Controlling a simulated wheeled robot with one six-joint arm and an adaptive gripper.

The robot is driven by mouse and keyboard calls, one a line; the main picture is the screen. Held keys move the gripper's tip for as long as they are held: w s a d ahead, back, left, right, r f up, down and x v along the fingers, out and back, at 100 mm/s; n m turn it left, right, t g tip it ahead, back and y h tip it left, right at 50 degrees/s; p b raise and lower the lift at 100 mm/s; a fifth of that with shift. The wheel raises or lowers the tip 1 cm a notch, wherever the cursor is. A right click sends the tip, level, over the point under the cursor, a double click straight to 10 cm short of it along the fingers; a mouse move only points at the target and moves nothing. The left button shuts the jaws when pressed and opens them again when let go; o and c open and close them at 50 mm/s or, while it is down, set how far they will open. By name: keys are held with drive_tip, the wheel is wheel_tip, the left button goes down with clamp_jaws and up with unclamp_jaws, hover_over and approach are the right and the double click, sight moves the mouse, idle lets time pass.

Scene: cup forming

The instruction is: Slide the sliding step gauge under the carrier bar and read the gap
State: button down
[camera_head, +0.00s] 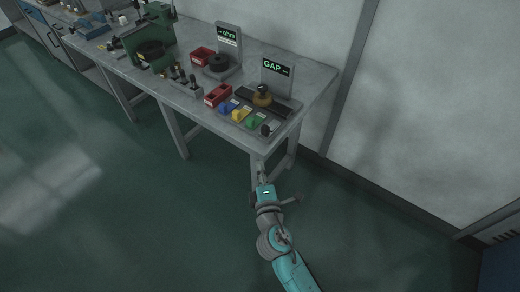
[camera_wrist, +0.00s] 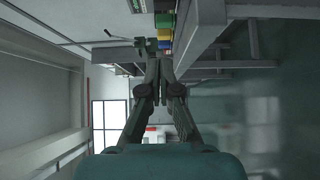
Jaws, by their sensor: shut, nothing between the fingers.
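My gripper (camera_head: 260,167) is shut and empty, in front of and below the right end of the bench. In the wrist view its fingers (camera_wrist: 160,66) meet at the tips. On the bench's right end, a long dark bar (camera_head: 277,107), which looks like the carrier bar, lies below the GAP display (camera_head: 276,76). A brass round piece (camera_head: 262,97) sits at the bar. In front stand a blue block (camera_head: 228,107), a yellow block (camera_head: 240,114), a green block (camera_head: 253,121) and a small dark piece (camera_head: 266,130). I cannot tell which is the sliding step gauge.
The grey bench (camera_head: 312,80) runs to the upper left. Red bins (camera_head: 218,95), an ohm display (camera_head: 229,40), a dark spool (camera_head: 219,63) and a green machine (camera_head: 150,45) stand along it. A bench leg is close behind my gripper. The green floor (camera_head: 120,200) is clear.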

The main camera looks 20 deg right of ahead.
approach(262, 129)
drive_tip(key=w+a, duration=0.2)
drive_tip(key=w, duration=0.1)
drive_tip(key=shift+w+a+f, duration=0.2)
drive_tip(key=shift+a, duration=0.05)
drive_tip(key=shift+w+d, duration=1.15)
drive_tip(key=shift+d, duration=0.1)
drive_tip(key=shift+w+d, duration=0.3)
drive_tip(key=shift+d, duration=0.15)
